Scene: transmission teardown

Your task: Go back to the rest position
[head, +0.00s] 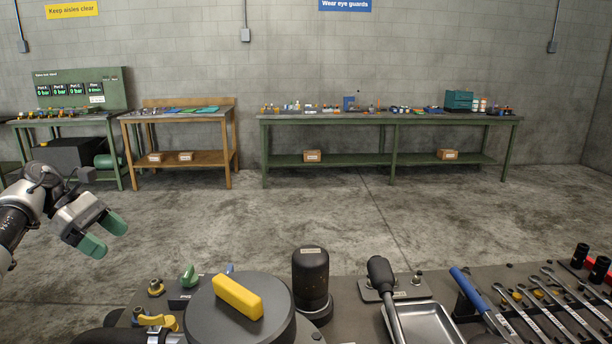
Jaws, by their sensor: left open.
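My left gripper (104,234) is raised at the left side of the head view, with its green-tipped fingers apart and nothing between them. It is left of the near bench and apart from everything on it. My left arm comes in from the left edge. My right gripper is not in the head view.
The near bench (352,316) runs along the bottom. It carries a dark round housing with a yellow block (238,297), a black cylinder (311,277), a metal tray (424,324), a black-handled lever (382,279) and several wrenches (570,299). Open floor (300,215) lies beyond, before the wall benches.

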